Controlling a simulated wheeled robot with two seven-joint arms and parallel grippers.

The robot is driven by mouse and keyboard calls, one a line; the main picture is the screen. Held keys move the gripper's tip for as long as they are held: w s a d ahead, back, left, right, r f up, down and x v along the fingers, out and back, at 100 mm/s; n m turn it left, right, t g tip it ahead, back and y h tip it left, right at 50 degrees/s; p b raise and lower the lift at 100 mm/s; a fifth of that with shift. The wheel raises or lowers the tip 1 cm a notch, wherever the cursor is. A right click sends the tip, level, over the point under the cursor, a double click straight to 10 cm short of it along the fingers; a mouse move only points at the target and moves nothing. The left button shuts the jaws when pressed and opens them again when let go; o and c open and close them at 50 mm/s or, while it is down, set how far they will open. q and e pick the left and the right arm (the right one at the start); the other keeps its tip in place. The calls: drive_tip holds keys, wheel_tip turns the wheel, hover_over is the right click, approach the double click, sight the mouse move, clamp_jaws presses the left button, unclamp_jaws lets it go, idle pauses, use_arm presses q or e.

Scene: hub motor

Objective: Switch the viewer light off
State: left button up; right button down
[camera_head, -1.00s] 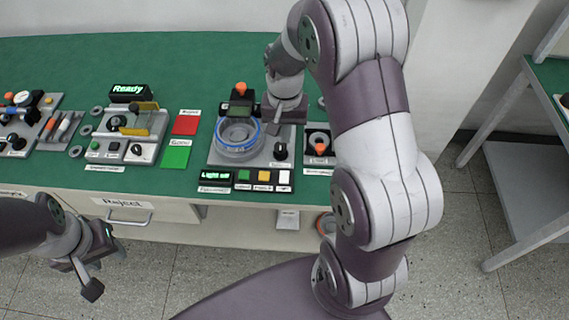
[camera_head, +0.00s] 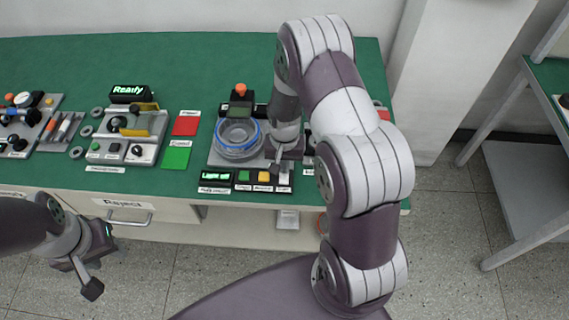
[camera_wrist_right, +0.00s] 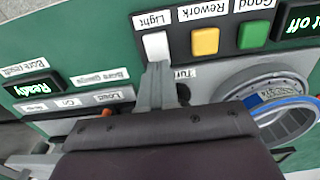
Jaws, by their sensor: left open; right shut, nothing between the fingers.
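The white button (camera_wrist_right: 157,46) labelled "Light" stands in the button row at the front of the viewer. My right gripper (camera_wrist_right: 158,72) is shut and empty, its fingertips at the near edge of this button; I cannot tell if they touch. In the head view the right gripper (camera_head: 276,162) is over the row's right end and partly hides the white button. The green-lit display (camera_head: 215,177) sits at the row's left end; in the wrist view the display (camera_wrist_right: 300,22) is cut off and reads "off". My left gripper (camera_head: 92,277) is open and empty, away from the bench.
The yellow button (camera_wrist_right: 205,42) and green button (camera_wrist_right: 253,36) are beside the white one. The viewer's round stage with a blue ring (camera_head: 238,137) is behind the row. Red (camera_head: 186,124) and green (camera_head: 175,158) pads lie left on the green bench (camera_head: 200,60).

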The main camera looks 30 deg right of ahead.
drive_tip(key=shift+f, duration=0.4)
drive_tip(key=shift+f, duration=0.25)
drive_tip(key=shift+r, duration=0.1)
drive_tip(key=shift+s, duration=0.1)
drive_tip(key=shift+s+a+r+p, duration=0.2)
drive_tip(key=shift+s+p, duration=0.05)
drive_tip(key=shift+p, duration=0.05)
drive_tip(key=shift+s+a+r, duration=0.1)
drive_tip(key=shift+s+a, duration=0.1)
drive_tip(key=shift+s, duration=0.1)
